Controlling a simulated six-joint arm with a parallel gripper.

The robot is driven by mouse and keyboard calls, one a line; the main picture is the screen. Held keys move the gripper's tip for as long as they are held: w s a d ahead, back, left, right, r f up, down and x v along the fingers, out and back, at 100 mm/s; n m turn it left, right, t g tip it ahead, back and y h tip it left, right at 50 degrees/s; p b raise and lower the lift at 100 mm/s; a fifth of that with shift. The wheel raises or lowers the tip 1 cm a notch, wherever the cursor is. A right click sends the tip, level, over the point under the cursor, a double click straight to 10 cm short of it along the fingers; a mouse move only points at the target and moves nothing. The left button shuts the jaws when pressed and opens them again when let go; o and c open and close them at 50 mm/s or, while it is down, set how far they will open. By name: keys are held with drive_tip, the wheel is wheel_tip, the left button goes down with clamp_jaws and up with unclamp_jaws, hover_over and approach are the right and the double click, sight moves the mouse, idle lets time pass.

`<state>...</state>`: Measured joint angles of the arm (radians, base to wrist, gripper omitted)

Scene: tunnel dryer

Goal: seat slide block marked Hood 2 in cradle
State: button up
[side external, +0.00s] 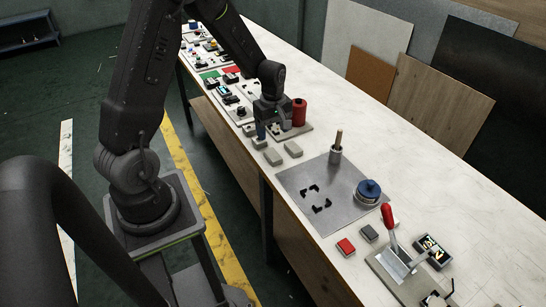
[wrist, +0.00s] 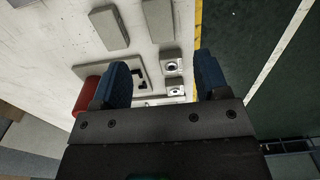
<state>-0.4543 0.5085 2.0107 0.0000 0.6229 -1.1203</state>
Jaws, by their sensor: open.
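My gripper (side external: 272,128) is low over the bench beside a red cylinder, with its jaws apart. In the wrist view its two blue-padded fingers (wrist: 163,72) stand wide with nothing gripped between them. Below and between them are part of a grey plate (wrist: 90,71) with a black-edged recess, and small pale blocks (wrist: 173,68) with round dark-centred fittings. I cannot read a Hood 2 mark in either view, so I cannot tell which piece is the slide block. I cannot tell whether the recess is the cradle. The fingers hide part of the plate.
Plain grey blocks (side external: 272,156) lie just in front of my gripper. The red cylinder (side external: 299,112) stands close beside it. A grey sheet (side external: 300,180) with black corner marks, a post (side external: 337,150), a blue-topped round part (side external: 368,191) and a red-handled lever (side external: 388,220) lie nearer.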

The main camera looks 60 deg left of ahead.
sight(273, 155)
wheel_tip(273, 155, down, 9)
drive_tip(key=shift+d+f, duration=0.1)
drive_tip(key=shift+f, duration=0.1)
idle(0.3)
drive_tip(key=shift+r, duration=0.1)
clamp_jaws()
idle(0.5)
